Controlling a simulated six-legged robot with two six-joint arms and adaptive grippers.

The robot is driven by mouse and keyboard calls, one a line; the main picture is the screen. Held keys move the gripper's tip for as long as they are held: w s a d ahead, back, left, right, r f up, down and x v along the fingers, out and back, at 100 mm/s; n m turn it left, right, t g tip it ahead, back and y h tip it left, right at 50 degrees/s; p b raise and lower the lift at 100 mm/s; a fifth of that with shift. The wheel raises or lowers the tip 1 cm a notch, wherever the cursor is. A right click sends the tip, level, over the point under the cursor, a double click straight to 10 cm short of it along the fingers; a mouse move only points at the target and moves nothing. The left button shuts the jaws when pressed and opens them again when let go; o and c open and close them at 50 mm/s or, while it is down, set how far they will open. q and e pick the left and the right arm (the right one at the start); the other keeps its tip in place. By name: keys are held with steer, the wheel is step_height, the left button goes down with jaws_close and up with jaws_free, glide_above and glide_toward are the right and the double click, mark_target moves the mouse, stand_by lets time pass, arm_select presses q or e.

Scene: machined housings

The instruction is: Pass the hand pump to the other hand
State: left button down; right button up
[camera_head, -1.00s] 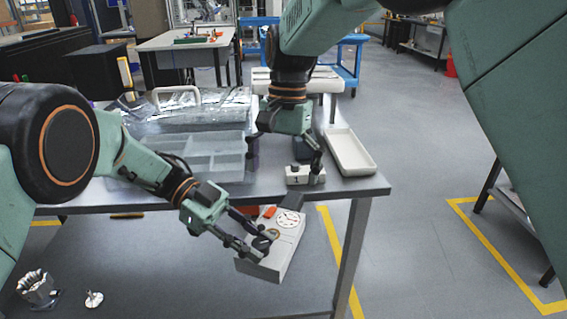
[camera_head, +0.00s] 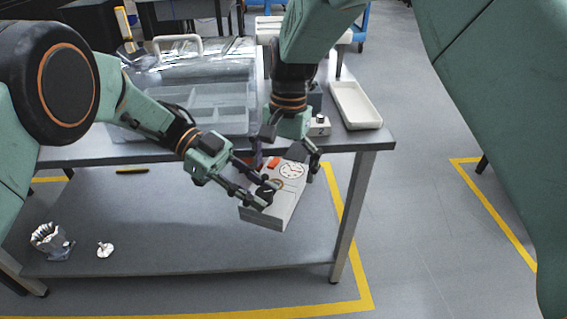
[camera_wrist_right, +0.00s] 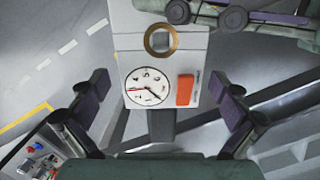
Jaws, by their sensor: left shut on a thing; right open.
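The hand pump (camera_head: 283,210) is a light grey box with a white dial, an orange block and a dark end piece. It hangs tilted in front of the table edge, above the lower shelf. My left gripper (camera_head: 262,192) is shut on its lower end, near the brass ring. My right gripper (camera_head: 283,168) is open over its upper end, one finger on each side. In the right wrist view the pump (camera_wrist_right: 130,48) lies between the spread fingers of my right gripper (camera_wrist_right: 157,78), with gaps on both sides. Left gripper parts show at upper right there.
The metal table (camera_head: 366,140) holds a clear compartment case (camera_head: 200,72), a white tray (camera_head: 355,105) and a small grey device (camera_head: 319,126) close behind my right gripper. A crumpled metallic cup (camera_head: 48,240) and a small pale part (camera_head: 105,249) are on the lower shelf (camera_head: 180,225).

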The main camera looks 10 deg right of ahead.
steer(key=shift+c, duration=0.4)
arm_select(q)
steer(key=shift+r, duration=0.1)
arm_select(e)
steer(key=c, duration=1.2)
arm_select(q)
steer(key=c, duration=1)
jaws_free()
arm_select(e)
steer(key=shift+c, duration=0.5)
arm_select(q)
steer(key=shift+o, duration=0.2)
